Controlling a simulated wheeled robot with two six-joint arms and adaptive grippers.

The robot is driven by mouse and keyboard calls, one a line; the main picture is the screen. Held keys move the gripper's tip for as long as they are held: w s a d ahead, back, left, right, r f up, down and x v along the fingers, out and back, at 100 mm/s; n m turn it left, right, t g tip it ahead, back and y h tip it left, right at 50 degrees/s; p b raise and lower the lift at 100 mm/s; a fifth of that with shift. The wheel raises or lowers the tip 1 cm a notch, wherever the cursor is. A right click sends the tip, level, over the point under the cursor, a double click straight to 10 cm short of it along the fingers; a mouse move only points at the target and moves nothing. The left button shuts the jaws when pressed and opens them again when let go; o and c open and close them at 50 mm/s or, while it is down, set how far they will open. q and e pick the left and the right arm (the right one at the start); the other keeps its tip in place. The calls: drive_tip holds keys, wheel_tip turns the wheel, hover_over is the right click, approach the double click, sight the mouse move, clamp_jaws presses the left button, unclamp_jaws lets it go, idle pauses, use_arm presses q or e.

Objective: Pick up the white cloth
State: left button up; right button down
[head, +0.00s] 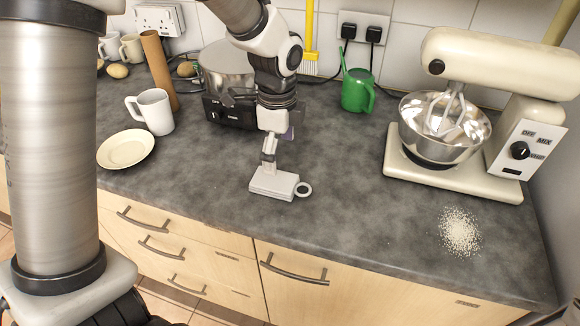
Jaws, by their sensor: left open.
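My right gripper is not in view.
A white mug (153,111) and cream saucer (126,149) stand to the left. A pot (227,67) is behind my arm. A cream stand mixer (455,175) and spilled white grains (459,231) are at the right. The front middle is clear.

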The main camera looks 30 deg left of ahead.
sight(280, 181)
use_arm(q)
drive_tip(key=shift+s+f, duration=0.25)
drive_tip(key=shift+s, duration=0.05)
drive_tip(key=f, duration=0.7)
drive_tip(key=shift+d, duration=0.2)
drive_tip(key=shift+s+r, duration=0.1)
drive_tip(key=c, duration=1.1)
